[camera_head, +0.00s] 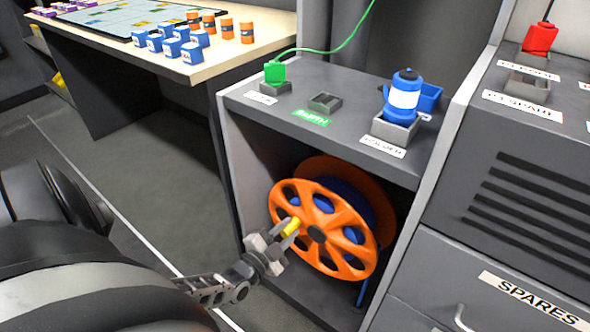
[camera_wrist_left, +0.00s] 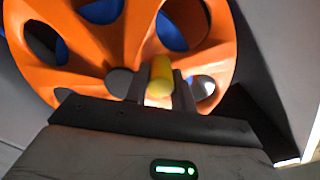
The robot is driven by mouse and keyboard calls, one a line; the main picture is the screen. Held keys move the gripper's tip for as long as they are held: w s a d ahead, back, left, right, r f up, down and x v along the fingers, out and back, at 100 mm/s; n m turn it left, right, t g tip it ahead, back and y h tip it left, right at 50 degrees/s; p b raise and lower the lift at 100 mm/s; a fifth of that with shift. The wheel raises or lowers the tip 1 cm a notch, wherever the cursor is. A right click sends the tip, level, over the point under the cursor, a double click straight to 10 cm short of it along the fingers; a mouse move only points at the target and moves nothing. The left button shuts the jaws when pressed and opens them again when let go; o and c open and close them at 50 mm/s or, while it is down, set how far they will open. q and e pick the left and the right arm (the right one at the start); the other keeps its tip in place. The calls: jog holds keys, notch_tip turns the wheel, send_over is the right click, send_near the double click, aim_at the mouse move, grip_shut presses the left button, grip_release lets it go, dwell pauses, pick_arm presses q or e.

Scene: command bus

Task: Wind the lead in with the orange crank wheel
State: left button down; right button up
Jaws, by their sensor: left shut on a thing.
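The orange crank wheel (camera_head: 345,247) stands upright inside the open grey cabinet, on the face of a reel with blue lead (camera_head: 348,196) wound behind it. Its yellow handle (camera_head: 291,226) sticks out at the left of the hub. My left gripper (camera_head: 287,236) is shut on the yellow handle. In the left wrist view the wheel (camera_wrist_left: 115,50) fills the upper part, and the yellow handle (camera_wrist_left: 161,76) stands between the fingers (camera_wrist_left: 160,97). A short blue length (camera_head: 361,292) hangs below the wheel at its right. My right gripper is not in view.
The cabinet's side walls and floor (camera_head: 305,298) surround the wheel closely. On its top are a green plug (camera_head: 274,74), an empty socket (camera_head: 325,103) and a blue-and-white plug (camera_head: 403,97) in a holder. A spares drawer (camera_head: 535,300) is at right; a table (camera_head: 130,62) with several small blocks stands behind left.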

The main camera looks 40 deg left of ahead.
aim_at(302, 214)
pick_arm(q)
jog(key=r+m+p, duration=0.2)
jog(key=shift+d+m, duration=0.2)
jog(key=shift+m, duration=0.2)
jog(key=m+p, duration=0.1)
jog(key=r+m+p, duration=0.1)
jog(key=shift+d+m, duration=0.35)
jog(key=shift+m, duration=0.05)
jog(key=shift+d+r+m+p, duration=0.25)
jog(key=shift+m+p, duration=0.25)
jog(key=shift+m, duration=0.2)
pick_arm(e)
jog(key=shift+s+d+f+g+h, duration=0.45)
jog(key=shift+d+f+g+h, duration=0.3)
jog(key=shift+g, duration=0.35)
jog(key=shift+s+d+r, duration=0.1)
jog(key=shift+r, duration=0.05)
pick_arm(q)
jog(key=c, duration=1.2)
grip_release()
jog(key=shift+o, duration=0.2)
